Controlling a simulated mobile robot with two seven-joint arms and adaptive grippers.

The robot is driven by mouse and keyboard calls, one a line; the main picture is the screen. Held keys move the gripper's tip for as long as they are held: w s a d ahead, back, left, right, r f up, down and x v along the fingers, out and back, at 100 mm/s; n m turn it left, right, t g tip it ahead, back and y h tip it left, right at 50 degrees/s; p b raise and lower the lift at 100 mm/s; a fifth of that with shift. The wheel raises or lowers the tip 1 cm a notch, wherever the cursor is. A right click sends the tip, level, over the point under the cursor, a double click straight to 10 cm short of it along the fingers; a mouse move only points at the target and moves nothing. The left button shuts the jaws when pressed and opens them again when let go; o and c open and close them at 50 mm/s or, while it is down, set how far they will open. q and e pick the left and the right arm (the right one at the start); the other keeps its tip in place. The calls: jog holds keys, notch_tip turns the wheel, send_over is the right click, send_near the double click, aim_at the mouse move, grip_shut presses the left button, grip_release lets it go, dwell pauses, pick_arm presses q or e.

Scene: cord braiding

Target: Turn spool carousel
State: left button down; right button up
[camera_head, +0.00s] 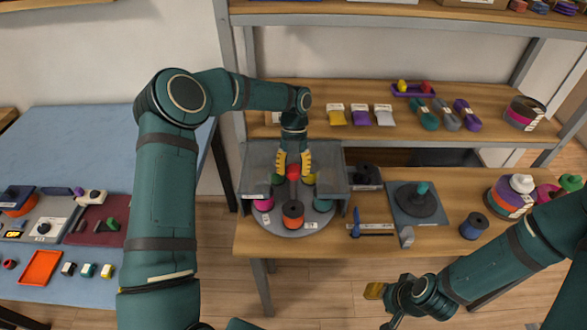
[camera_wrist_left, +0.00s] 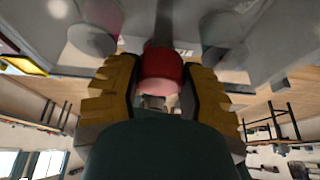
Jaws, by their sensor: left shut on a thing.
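The spool carousel (camera_head: 270,230) is a round grey turntable on the wooden bench, partly under a grey translucent cover. Its red central knob (camera_head: 294,172) sits between the yellow fingers of my left gripper (camera_head: 293,164), which is shut on it from above. The wrist view shows the red knob (camera_wrist_left: 161,70) between both fingers. An orange spool (camera_head: 293,214) stands at the carousel's front, a magenta spool (camera_head: 263,204) at left and a teal spool (camera_head: 323,205) at right. Spools behind are partly hidden. My right gripper (camera_head: 375,291) is low in front of the bench, apart from the carousel.
The cover (camera_head: 256,158) stands close around my left gripper. Right of the carousel are a blue tool (camera_head: 356,222), a dark round stand (camera_head: 418,199) and a blue spool (camera_head: 473,226). A shelf (camera_head: 300,105) with yarn bundles is behind. A blue table (camera_head: 75,150) stands at left.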

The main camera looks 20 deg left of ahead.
pick_arm(q)
jog(key=shift+s+f, duration=0.1)
jog(key=shift+c, duration=2.2)
grip_release()
jog(key=shift+r, duration=0.2)
jog(key=v, duration=1.1)
jog(key=shift+r, duration=0.35)
